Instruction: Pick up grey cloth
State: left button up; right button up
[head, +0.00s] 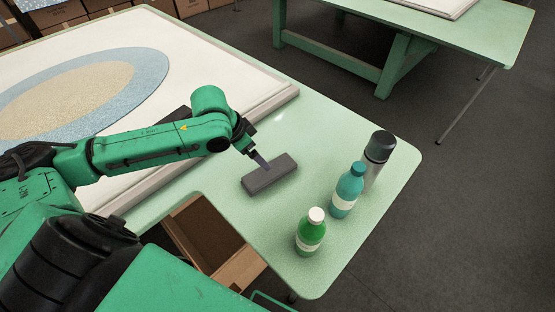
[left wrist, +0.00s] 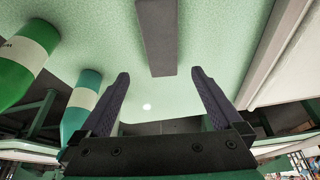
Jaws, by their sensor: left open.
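The grey cloth (head: 269,174) looks like a flat-sided dark grey bar lying on the pale green table. It also shows in the left wrist view as a grey strip (left wrist: 157,38) at the top middle. I cannot tell whether the gripper touches the cloth. My right gripper is not in view.
A green bottle (head: 310,232), a teal bottle (head: 347,192) and a dark-capped flask (head: 378,158) stand right of the cloth. The framed white panel (head: 215,75) edges the table's left side. An open cardboard box (head: 238,268) sits below the front edge.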

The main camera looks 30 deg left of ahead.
aim_at(265, 173)
pick_arm(q)
jog(key=x, duration=0.8)
jog(key=shift+s+a+p, duration=0.1)
jog(key=shift+a+p, duration=0.15)
jog(key=shift+p, duration=0.1)
jog(key=x, duration=0.5)
jog(key=shift+a+f+p, duration=0.1)
jog(key=shift+f+p, duration=0.25)
jog(key=shift+p, duration=0.05)
jog(key=c, duration=1.3)
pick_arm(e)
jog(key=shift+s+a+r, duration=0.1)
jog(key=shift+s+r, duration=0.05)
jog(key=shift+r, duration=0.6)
